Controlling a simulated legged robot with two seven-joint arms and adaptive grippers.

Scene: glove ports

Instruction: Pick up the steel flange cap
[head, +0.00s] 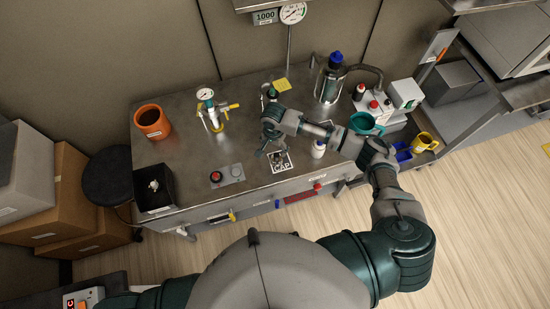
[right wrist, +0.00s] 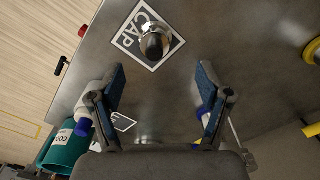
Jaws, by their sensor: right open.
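The steel flange cap (right wrist: 155,42) is a small, shiny rounded piece. In the head view the cap (head: 279,158) shows small on the same square near the bench's front edge. My right gripper (right wrist: 162,82) is open, its fingers wide apart with nothing between them. In the head view the right gripper (head: 268,148) hangs just behind and left of the cap, apart from it. My left gripper is out of view.
A white bottle (head: 318,148) and a teal mug (head: 363,123) stand right of the cap. A control box with a red button (head: 216,176) lies left. A gauge fitting (head: 212,115), an orange pot (head: 152,122) and a black box (head: 154,188) stand farther left.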

